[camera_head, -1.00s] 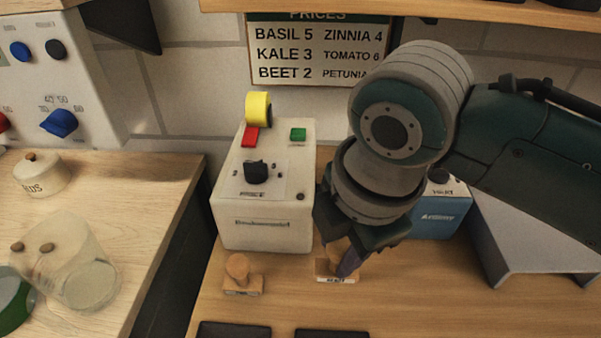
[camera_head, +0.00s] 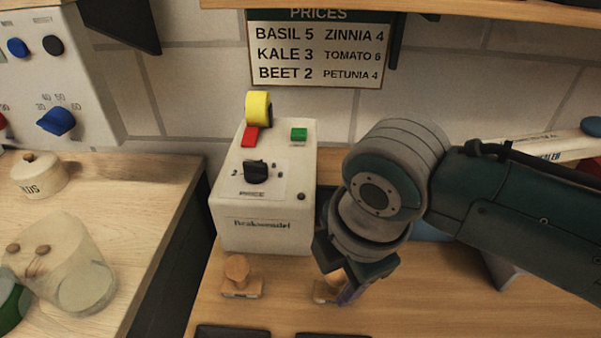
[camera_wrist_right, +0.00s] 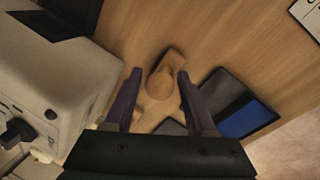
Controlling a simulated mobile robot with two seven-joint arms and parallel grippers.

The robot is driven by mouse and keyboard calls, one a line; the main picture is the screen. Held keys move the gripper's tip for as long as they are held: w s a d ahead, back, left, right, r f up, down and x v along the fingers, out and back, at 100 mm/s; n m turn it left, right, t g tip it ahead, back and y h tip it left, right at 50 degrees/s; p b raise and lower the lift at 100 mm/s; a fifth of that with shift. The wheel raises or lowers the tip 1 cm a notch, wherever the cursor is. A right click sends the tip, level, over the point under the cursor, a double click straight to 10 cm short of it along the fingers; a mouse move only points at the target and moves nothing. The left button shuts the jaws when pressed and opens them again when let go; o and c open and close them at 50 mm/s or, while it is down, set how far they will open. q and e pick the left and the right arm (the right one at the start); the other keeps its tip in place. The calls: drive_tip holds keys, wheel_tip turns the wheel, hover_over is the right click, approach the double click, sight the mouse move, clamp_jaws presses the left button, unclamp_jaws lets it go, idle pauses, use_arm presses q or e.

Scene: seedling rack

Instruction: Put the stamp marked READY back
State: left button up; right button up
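A wooden stamp with a round knob (camera_head: 325,291) stands on the right-hand wooden table, partly hidden by my right gripper; its label is not readable now. My right gripper (camera_head: 343,286) is low over it, pointing down. In the right wrist view the stamp (camera_wrist_right: 160,85) sits between the two spread fingers of my right gripper (camera_wrist_right: 160,73), with a gap on each side of the knob. A second wooden stamp (camera_head: 239,277) stands to the left, its label too small to read. My left gripper is not in view.
A white machine (camera_head: 265,237) with a dial stands behind the stamps. Two dark pads (camera_head: 233,331) (camera_head: 333,336) lie at the front edge of the picture. A separate counter with a lidded pot (camera_head: 40,178) and a clear jar (camera_head: 75,270) is at left.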

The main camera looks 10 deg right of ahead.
drive_tip(key=shift+o, duration=0.6)
drive_tip(key=shift+r, duration=0.1)
drive_tip(key=shift+r, duration=0.3)
drive_tip(key=p+v, duration=0.3)
drive_tip(key=v, duration=0.9)
drive_tip(key=s+d+m, duration=0.3)
drive_tip(key=s+m, duration=0.4)
drive_tip(key=m, duration=0.2)
drive_tip(key=s+d+f+m+t, duration=0.1)
drive_tip(key=s+d+m, duration=0.3)
drive_tip(key=s+m, duration=0.3)
drive_tip(key=shift+d+f+m, duration=0.2)
drive_tip(key=shift+d+m, duration=0.15)
drive_tip(key=shift+m, duration=0.85)
